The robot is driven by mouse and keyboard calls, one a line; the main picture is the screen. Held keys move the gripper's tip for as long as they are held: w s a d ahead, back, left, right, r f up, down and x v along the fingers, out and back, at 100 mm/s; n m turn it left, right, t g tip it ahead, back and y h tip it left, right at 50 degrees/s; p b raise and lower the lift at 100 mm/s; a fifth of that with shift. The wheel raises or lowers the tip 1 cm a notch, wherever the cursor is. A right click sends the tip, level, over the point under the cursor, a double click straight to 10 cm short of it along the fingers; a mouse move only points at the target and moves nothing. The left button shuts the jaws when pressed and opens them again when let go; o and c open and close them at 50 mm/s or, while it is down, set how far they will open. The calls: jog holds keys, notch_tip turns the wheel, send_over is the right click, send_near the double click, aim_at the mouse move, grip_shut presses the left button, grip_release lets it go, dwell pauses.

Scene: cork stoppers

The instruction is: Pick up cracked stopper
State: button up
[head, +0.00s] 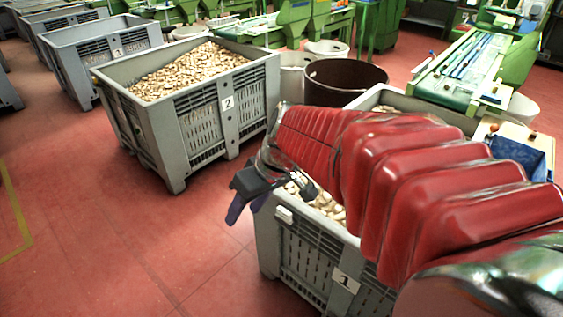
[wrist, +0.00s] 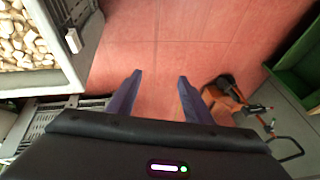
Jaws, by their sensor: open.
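My gripper (head: 243,208) is open and empty, hanging beside the left wall of the crate labelled 1 (head: 308,262). In the wrist view its two purple fingers (wrist: 160,78) are apart with only red floor between them. Pale cork stoppers (head: 325,203) lie in crate 1, largely hidden behind my red arm. Stoppers also show at the top left of the wrist view (wrist: 22,38). More stoppers (head: 190,70) fill the crate labelled 2 (head: 200,120). I cannot make out any one stopper as cracked.
Another grey crate, labelled 3 (head: 105,50), stands at the back left. A dark brown tub (head: 342,82) stands behind crate 1. A green conveyor (head: 465,65) is at the back right. The red floor (head: 90,220) at left is clear. An orange and black object (wrist: 226,93) shows in the wrist view.

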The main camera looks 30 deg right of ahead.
jog(key=w+d+f+t+y, duration=0.1)
jog(key=w+d+f, duration=0.3)
jog(key=d, duration=0.3)
jog(key=w+d+f+t+y, duration=0.1)
jog(key=w+d+f+t, duration=0.1)
jog(key=w+d+f, duration=0.45)
jog(key=w+d+f+t+y, duration=0.1)
jog(key=d+f, duration=0.2)
jog(key=d, duration=0.6)
jog(key=s+d+f+t+h, duration=0.1)
jog(key=s+d+f, duration=0.1)
jog(key=d+f, duration=0.3)
jog(key=s+d+f+t+h, duration=0.2)
jog(key=d+f, duration=0.4)
jog(key=d, duration=0.4)
jog(key=s+d+f+m+t+h, duration=0.1)
jog(key=s+d+f+t+h, duration=0.1)
jog(key=d+f, duration=0.4)
jog(key=shift+s+d+f, duration=0.25)
jog(key=shift+s+d, duration=0.4)
jog(key=shift+s, duration=0.05)
send_near(327, 196)
jog(key=shift+f+x, duration=0.2)
jog(key=shift+x, duration=1.75)
jog(key=shift+d, duration=0.25)
